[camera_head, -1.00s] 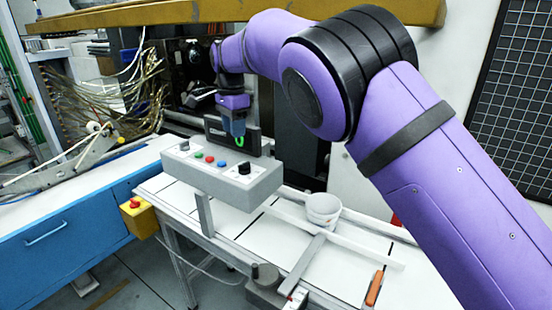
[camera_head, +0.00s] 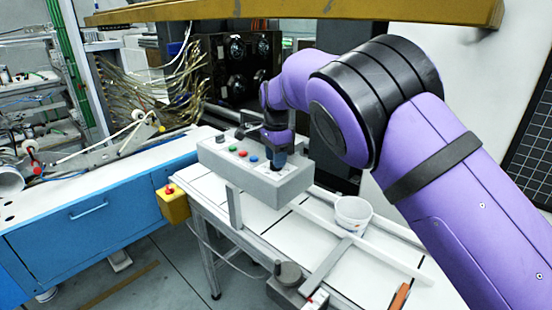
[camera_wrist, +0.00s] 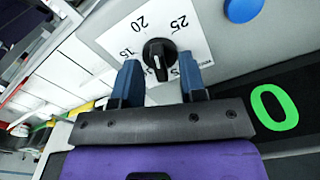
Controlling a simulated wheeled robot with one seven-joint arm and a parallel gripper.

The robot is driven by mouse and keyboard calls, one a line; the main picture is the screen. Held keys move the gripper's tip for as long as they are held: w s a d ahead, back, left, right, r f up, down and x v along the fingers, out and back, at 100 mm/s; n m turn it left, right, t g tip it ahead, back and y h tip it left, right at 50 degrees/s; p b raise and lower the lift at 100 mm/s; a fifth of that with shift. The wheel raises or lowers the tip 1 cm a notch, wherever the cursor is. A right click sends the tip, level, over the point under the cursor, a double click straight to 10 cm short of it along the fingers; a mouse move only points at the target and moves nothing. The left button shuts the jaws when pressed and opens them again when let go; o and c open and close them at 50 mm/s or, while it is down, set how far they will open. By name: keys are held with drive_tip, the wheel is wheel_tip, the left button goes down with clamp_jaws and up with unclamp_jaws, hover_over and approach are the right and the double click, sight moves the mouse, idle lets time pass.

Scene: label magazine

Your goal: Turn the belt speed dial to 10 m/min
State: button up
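The belt speed dial (camera_wrist: 159,52) is a black knob with a white pointer mark on a white scale plate (camera_wrist: 190,28). The numbers 15, 20 and 25 show; the lower scale is partly hidden by my fingers. The pointer mark lies toward the picture's bottom, between my fingers. My gripper (camera_wrist: 157,62) is open, its blue fingertips to either side of the knob's lower part, with visible gaps. I cannot tell how far above the panel they are. In the head view my gripper (camera_head: 275,158) points down over the control box's right end (camera_head: 262,187) and hides the dial.
A dark display (camera_wrist: 300,100) beside the dial shows a green 0. Blue (camera_head: 254,158), red (camera_head: 233,149) and green (camera_head: 242,153) buttons sit on the box. A white cup (camera_head: 353,213) stands on the table below. A yellow emergency stop box (camera_head: 173,205) is at the left.

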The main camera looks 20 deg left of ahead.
drive_tip(key=shift+f, duration=0.2)
clamp_jaws()
idle(0.3)
